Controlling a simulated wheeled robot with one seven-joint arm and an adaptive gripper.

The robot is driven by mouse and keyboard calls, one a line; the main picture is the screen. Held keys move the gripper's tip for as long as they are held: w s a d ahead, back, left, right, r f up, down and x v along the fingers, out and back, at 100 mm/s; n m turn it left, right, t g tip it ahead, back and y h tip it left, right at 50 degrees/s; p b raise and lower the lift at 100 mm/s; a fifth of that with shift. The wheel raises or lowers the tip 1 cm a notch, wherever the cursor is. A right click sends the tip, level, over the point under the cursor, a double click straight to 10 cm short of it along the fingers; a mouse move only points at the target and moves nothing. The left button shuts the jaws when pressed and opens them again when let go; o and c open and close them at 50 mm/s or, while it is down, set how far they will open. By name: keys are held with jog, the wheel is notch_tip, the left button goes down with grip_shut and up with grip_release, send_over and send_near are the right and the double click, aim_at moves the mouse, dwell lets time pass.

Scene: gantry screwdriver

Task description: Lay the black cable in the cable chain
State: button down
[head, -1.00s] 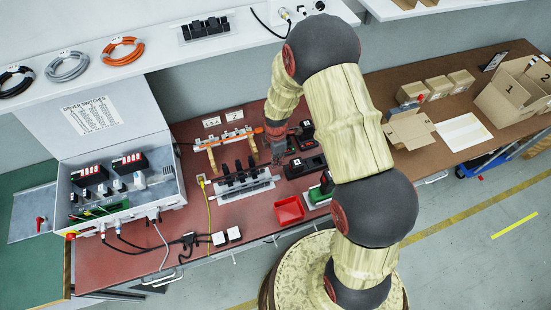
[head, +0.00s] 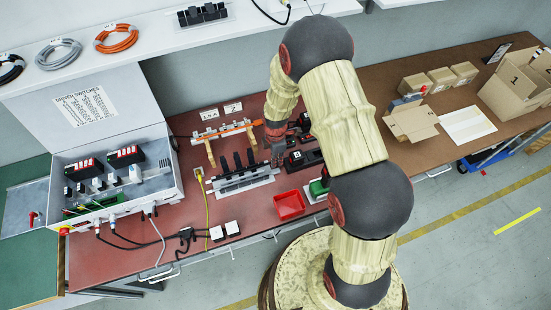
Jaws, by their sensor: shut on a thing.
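My gripper (head: 277,156) is low over the red bench, at the right end of a grey rail with a row of black upright pieces (head: 240,162), which may be the cable chain. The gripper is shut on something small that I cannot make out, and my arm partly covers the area. Dark cables (head: 130,240) also run from the grey switch box. I cannot tell which one is the task's cable.
An open switch box (head: 115,180) stands left. A gantry with an orange part (head: 228,130) stands behind the rail. A red bin (head: 289,205) and black blocks (head: 303,160) are near the gripper. Cartons (head: 410,121) stand right.

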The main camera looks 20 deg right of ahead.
jog(key=c, duration=1.7)
grip_release()
jog(key=shift+r, duration=0.1)
notch_tip(320, 180, up, 12)
jog(key=shift+f, duration=0.1)
